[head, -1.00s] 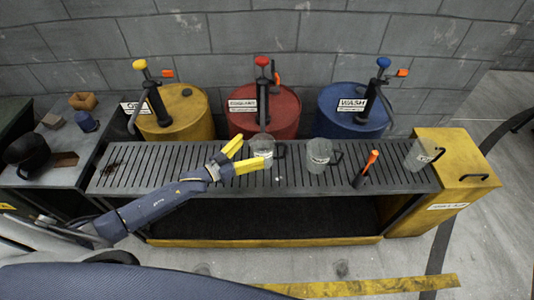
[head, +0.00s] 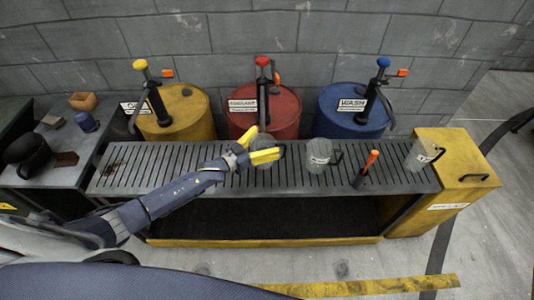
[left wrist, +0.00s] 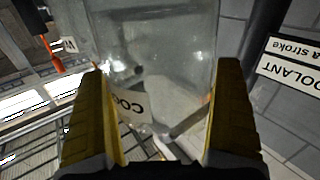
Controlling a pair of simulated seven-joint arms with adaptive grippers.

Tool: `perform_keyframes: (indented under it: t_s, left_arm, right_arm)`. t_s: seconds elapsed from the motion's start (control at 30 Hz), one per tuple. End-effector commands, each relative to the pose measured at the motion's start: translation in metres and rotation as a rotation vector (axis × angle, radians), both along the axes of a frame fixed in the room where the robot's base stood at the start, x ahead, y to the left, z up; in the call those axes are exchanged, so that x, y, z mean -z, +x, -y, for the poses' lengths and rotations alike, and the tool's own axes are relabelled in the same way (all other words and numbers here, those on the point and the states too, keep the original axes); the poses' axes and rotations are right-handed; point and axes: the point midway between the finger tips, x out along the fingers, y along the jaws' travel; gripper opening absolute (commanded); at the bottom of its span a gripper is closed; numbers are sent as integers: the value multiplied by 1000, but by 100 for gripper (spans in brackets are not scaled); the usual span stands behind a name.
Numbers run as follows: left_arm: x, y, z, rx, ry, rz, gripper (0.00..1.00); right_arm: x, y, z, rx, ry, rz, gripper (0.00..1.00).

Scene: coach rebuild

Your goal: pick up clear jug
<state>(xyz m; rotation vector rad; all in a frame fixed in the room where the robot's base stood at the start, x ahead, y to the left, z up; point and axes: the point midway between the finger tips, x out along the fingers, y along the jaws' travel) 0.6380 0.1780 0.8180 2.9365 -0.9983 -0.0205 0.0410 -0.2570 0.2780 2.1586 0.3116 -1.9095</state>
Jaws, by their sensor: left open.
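Several clear jugs with handles and labels stand on the slatted bench. The clear jug (left wrist: 155,50) in front of the red drum is between the two yellow fingers of my left gripper (head: 274,149). In the left wrist view the fingers stand on either side of it, open. Its label reads "COO", the rest hidden. Whether the fingers touch it I cannot tell. In the head view the gripper covers most of this jug. A second clear jug (head: 319,154) stands to its right, and a third (head: 417,155) stands at the bench's right end. My right gripper is not in view.
Yellow (head: 185,110), red (head: 280,108) and blue (head: 350,108) drums with pumps stand behind the slatted bench (head: 215,182). An orange-tipped tool (head: 366,168) stands upright right of the second jug. A yellow cabinet (head: 455,165) is at the right.

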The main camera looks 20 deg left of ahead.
Motion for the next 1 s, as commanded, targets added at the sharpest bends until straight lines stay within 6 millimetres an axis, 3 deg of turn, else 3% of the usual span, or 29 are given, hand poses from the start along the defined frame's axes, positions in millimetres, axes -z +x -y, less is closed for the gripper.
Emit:
perform_keyframes:
  t_s: [0.07, 0.7, 1.0]
  left_arm:
    - [0, 0, 0, 0, 0, 0, 100]
    - [1, -1, 0, 0, 0, -1, 27]
    - [0, -1, 0, 0, -1, -1, 27]
  right_arm:
    - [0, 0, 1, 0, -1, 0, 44]
    - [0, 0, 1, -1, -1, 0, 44]
    - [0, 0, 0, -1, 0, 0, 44]
